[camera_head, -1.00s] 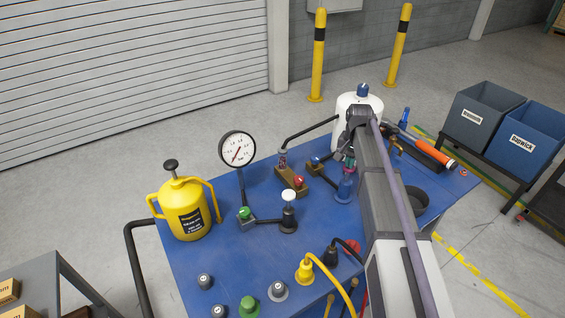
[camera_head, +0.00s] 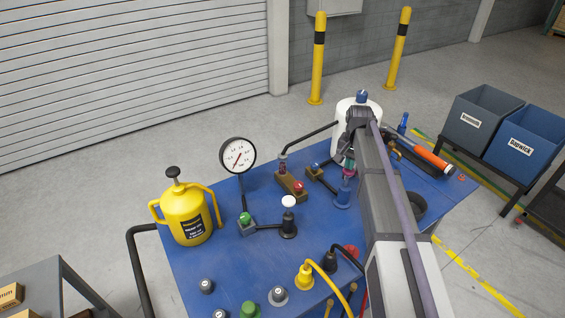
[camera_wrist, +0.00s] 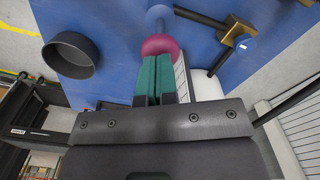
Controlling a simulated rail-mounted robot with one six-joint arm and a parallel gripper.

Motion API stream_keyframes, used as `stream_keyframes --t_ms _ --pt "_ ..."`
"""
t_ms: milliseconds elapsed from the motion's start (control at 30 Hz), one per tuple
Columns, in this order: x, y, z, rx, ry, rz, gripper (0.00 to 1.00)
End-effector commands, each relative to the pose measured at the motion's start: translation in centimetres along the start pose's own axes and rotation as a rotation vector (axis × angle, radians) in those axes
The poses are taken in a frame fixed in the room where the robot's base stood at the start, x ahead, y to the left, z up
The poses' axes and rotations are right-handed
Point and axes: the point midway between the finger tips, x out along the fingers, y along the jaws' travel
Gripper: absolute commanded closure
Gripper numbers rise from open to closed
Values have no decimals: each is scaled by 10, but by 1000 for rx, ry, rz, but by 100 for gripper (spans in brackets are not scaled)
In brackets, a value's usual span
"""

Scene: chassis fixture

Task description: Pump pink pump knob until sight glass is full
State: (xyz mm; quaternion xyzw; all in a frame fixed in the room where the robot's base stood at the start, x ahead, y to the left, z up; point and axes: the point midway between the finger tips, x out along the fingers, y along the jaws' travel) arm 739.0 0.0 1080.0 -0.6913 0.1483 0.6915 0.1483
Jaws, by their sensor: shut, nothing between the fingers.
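The pink pump knob (camera_wrist: 160,45) shows in the wrist view directly beyond my fingertips, on top of a blue pump (camera_wrist: 159,15). My gripper (camera_wrist: 155,78) has its green fingers shut together with nothing between them. The fingertips meet the near edge of the knob in the picture; I cannot tell whether they touch it. In the head view my gripper (camera_head: 349,166) is above the blue pump (camera_head: 343,195), and my arm partly hides the knob. A small clear tube, perhaps the sight glass (camera_head: 283,168), stands on a brown block; its level is too small to read.
A white tank (camera_head: 345,130) stands behind my gripper. A dark round cup (camera_wrist: 70,54) is beside the pump. A brass valve block (camera_wrist: 237,40) with a black pipe lies on the other side. A gauge (camera_head: 238,155) and yellow jug (camera_head: 185,217) stand farther left.

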Motion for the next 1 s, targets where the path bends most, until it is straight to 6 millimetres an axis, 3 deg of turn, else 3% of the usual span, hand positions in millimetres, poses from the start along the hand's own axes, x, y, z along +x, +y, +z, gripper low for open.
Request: stream_keyframes --t_ms 267,833,1000 --pt "6 0 0 0 0 0 100" --pt "59 0 0 0 0 0 100" --pt "40 0 0 0 0 0 100"
